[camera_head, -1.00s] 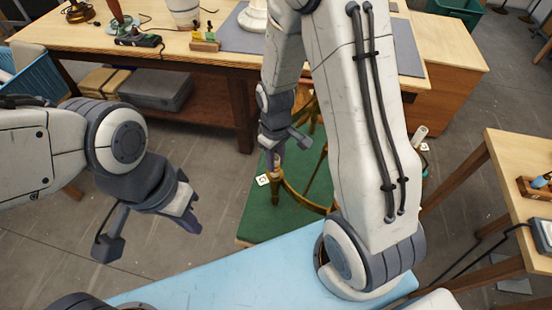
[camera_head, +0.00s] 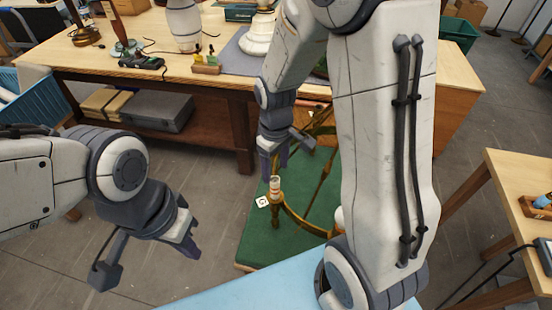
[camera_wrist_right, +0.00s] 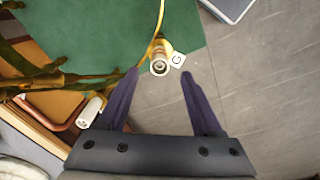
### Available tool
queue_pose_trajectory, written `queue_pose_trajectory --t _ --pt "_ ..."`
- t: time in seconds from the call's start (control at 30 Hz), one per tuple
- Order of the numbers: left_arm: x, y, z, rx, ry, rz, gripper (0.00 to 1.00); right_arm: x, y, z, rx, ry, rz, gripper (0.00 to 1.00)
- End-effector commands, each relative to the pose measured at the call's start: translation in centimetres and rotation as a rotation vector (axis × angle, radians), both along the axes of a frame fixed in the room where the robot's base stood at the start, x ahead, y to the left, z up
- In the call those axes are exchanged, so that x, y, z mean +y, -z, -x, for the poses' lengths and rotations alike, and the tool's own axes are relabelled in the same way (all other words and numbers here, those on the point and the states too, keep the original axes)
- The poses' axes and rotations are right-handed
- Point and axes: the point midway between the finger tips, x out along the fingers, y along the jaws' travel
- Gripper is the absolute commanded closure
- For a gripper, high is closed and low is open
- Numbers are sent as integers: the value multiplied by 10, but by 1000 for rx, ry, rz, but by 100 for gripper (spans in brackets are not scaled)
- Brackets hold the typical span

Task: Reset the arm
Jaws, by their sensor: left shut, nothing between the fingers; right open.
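My right gripper (camera_head: 274,172) is open and empty above the green mat (camera_head: 262,247). A brass lamp frame (camera_head: 298,221) with curved arms stands on the mat. One of its arms ends in a pale socket (camera_head: 275,186), just below my right fingertips. In the right wrist view the socket (camera_wrist_right: 160,66) shows end-on, beyond and between the spread fingers, apart from them. My left gripper (camera_head: 190,243) is shut and empty, over the floor at left. My right arm hides part of the lamp frame.
A wooden workbench (camera_head: 235,85) with a lamp base, small tools and a white vase stands behind. A side table (camera_head: 505,185) is at right, and a blue surface (camera_head: 250,290) is in front. A blue crate (camera_head: 30,95) stands at left.

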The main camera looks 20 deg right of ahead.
Motion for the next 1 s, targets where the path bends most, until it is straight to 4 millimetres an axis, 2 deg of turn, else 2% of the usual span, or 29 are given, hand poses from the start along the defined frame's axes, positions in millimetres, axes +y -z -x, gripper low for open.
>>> queue_pose_trajectory --t 0.1,0.2,0.43,0.57,0.67,0.8,0.9,1.0 --pt "0 2 0 0 0 0 100 0 -21 -1 -5 0 0 33" --pt "0 3 0 0 0 0 100 0 -32 -1 -3 0 0 33" --pt "0 3 0 0 0 0 100 1 -40 1 0 -1 0 33" --pt "0 3 0 0 0 0 100 22 -49 13 -7 -25 -7 33" --pt "0 3 0 0 0 0 100 58 -65 42 -17 -64 -22 33" --pt "0 3 0 0 0 0 100 102 -85 100 -23 -121 -51 33" --pt "0 3 0 0 0 0 100 117 -92 138 -19 -154 -70 33" --pt "0 3 0 0 0 0 100 124 -95 164 -13 -175 -83 33"
